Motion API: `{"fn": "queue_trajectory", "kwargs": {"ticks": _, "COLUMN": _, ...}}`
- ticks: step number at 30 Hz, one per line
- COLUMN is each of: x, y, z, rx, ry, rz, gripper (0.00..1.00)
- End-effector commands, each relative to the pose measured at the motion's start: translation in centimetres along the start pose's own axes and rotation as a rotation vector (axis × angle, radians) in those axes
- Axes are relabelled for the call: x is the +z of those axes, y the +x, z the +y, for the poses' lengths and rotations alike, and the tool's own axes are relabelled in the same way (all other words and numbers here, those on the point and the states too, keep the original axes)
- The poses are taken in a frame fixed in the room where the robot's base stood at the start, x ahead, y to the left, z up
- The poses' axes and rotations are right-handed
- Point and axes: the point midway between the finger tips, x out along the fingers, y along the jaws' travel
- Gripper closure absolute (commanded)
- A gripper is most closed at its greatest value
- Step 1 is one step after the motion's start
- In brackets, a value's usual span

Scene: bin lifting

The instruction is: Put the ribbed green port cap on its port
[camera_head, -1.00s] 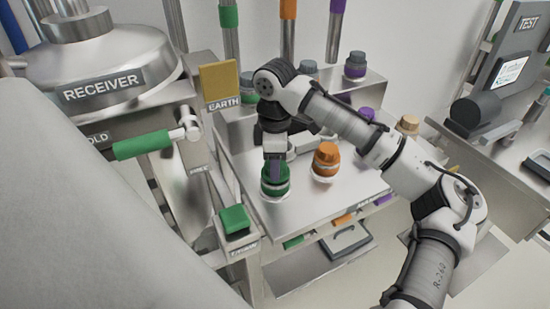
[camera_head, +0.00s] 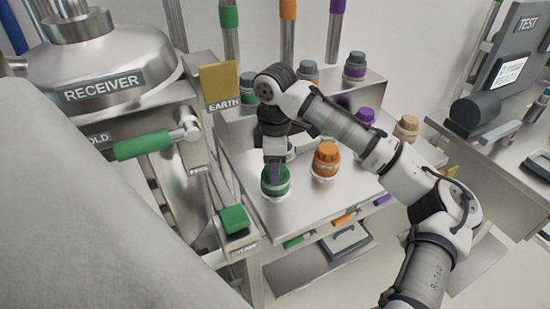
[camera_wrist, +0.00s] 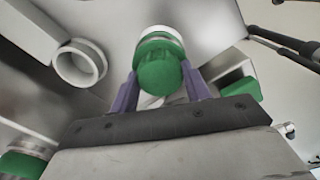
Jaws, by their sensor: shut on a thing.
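The green cap (camera_head: 275,174) is at the front left of the steel bench, upright over a green-banded body with a pale base ring. My gripper (camera_head: 276,170) points down over it and is shut on it. In the wrist view the cap (camera_wrist: 159,72) sits between the two purple fingers of my gripper (camera_wrist: 160,82), with a grey band, a green band and a white ring beyond it. Cap and port body look in line; I cannot tell whether the cap is fully seated. The fingers hide part of its sides.
An orange-capped port (camera_head: 326,160) stands close to the right of my gripper. Purple (camera_head: 363,117) and tan (camera_head: 406,128) caps stand further right. More capped ports, including a grey one (camera_head: 355,66), stand on the raised back shelf. A green block (camera_head: 234,219) is at the front left.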

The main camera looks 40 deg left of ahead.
Motion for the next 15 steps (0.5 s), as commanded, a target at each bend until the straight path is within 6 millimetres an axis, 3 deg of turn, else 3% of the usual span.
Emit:
{"fn": "queue_trajectory", "kwargs": {"ticks": 1, "x": -0.04, "y": 0.21, "z": -0.07, "rx": -0.004, "ry": -0.001, "rz": -0.001, "gripper": 0.49}}
{"fn": "queue_trajectory", "kwargs": {"ticks": 6, "x": -0.03, "y": 0.19, "z": -0.07, "rx": -0.004, "ry": -0.001, "rz": -0.001, "gripper": 0.28}}
{"fn": "queue_trajectory", "kwargs": {"ticks": 15, "x": -0.03, "y": 0.02, "z": -0.03, "rx": -0.002, "ry": -0.001, "rz": -0.001, "gripper": 0.28}}
